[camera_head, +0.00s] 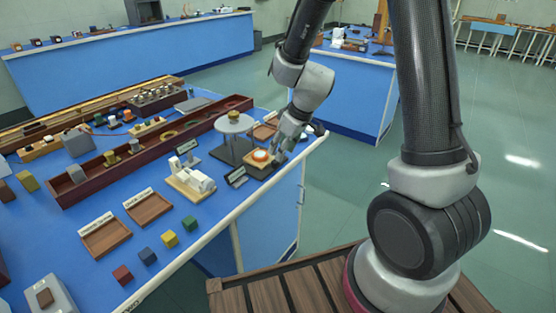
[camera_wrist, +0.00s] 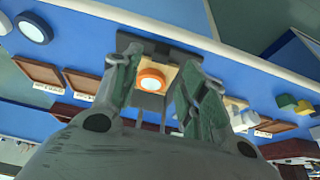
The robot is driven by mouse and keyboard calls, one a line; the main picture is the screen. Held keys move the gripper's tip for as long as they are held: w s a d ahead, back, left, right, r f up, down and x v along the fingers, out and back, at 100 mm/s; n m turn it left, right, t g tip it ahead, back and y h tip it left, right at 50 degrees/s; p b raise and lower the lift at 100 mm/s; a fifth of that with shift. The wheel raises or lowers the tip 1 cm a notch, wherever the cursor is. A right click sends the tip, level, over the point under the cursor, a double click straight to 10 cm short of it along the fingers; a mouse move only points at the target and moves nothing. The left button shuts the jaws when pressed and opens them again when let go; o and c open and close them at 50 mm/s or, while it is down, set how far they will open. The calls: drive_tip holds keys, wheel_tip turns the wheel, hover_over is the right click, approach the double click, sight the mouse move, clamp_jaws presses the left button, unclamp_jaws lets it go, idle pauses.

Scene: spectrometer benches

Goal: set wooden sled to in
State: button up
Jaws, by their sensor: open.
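A small wooden block, which looks like the wooden sled (camera_head: 254,172), sits near the bench's right edge and carries an orange ring with a pale disc (camera_head: 261,155). In the wrist view the sled (camera_wrist: 172,73) shows between my fingers, with the orange ring (camera_wrist: 152,80) on it, and a dark base (camera_wrist: 130,42) lies around its end. My gripper (camera_head: 279,155) is open just beside the sled; in the wrist view my gripper (camera_wrist: 158,72) has its fingers apart on both sides of it. Whether a finger touches it, I cannot tell.
A round grey stand (camera_head: 233,124) is just left of the sled. A white device on a wooden base (camera_head: 190,179) and wooden trays (camera_head: 148,208) stand nearer. Coloured cubes (camera_head: 169,239) line the front edge. A long dark-red rail (camera_head: 110,178) runs behind. Floor is clear at right.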

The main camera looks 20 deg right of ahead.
sight(276, 161)
drive_tip(key=x, duration=0.5)
drive_tip(key=shift+w+f, duration=0.1)
drive_tip(key=shift+f, duration=0.3)
clamp_jaws()
